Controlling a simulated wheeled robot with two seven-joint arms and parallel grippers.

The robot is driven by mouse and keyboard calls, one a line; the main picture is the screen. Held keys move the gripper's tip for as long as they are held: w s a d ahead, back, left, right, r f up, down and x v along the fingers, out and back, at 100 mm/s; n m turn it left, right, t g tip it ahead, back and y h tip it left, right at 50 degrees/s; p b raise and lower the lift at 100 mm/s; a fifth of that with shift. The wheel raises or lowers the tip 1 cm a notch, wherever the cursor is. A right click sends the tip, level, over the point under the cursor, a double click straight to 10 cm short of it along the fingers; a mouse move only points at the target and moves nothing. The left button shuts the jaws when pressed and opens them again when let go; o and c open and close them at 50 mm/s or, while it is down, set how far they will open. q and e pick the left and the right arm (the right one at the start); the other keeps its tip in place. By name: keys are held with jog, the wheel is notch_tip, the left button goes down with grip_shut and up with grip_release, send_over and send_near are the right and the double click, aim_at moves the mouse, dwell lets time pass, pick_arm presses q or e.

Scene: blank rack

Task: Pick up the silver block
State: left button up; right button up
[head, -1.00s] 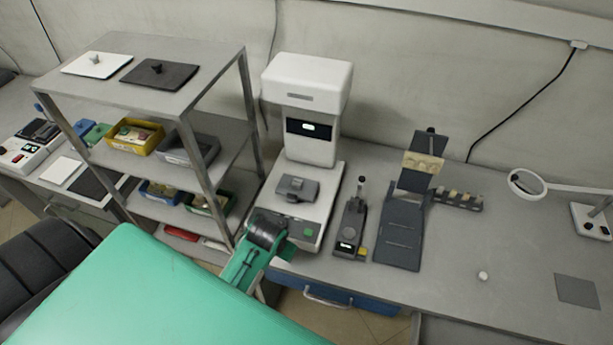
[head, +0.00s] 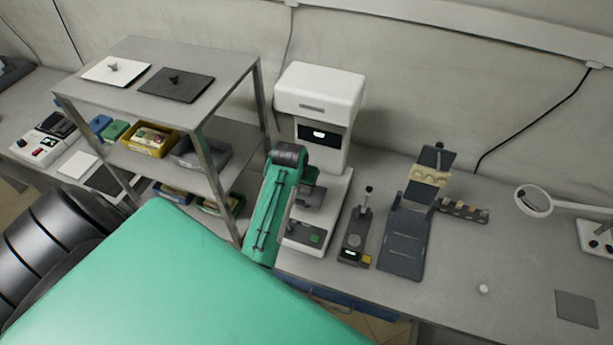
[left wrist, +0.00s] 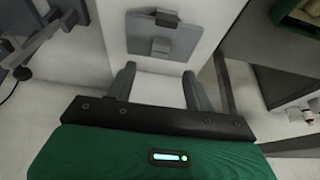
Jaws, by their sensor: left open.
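In the left wrist view a small grey block-like piece (left wrist: 162,46) shows on a grey plate (left wrist: 182,34) of the white machine; whether it is the silver block I cannot tell for sure. My left gripper (left wrist: 160,82) is open, its two fingers pointing at the plate, with nothing between them. The plate lies beyond the fingertips. In the head view my green left arm covers part of the white machine (head: 320,92), and its gripper is mostly hidden. The dark grey fixture on the machine's bed is partly hidden too. My right gripper is not in view.
A metal rack (head: 205,75) with bins, including a yellow bin (head: 150,142), stands left of the machine. Right of it are a lever device (head: 356,235), a dark stand (head: 403,245) and a magnifier lamp (head: 534,200). The right bench front is mostly clear.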

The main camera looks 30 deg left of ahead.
aim_at(306, 187)
pick_arm(q)
jog(key=shift+x, duration=1.5)
jog(key=shift+w+f+p, duration=0.2)
jog(key=shift+f+p, duration=0.2)
jog(key=shift+p, duration=0.3)
jog(key=p+x, duration=0.1)
jog(key=x, duration=0.2)
jog(key=shift+w+a+r, duration=0.1)
jog(key=shift+w, duration=0.05)
jog(key=shift+w+a+f+p, duration=0.1)
jog(key=shift+w+f+p, duration=0.15)
jog(key=shift+f, duration=0.4)
jog(key=c, duration=1.1)
jog(key=shift+r, duration=0.15)
jog(key=shift+c, duration=0.2)
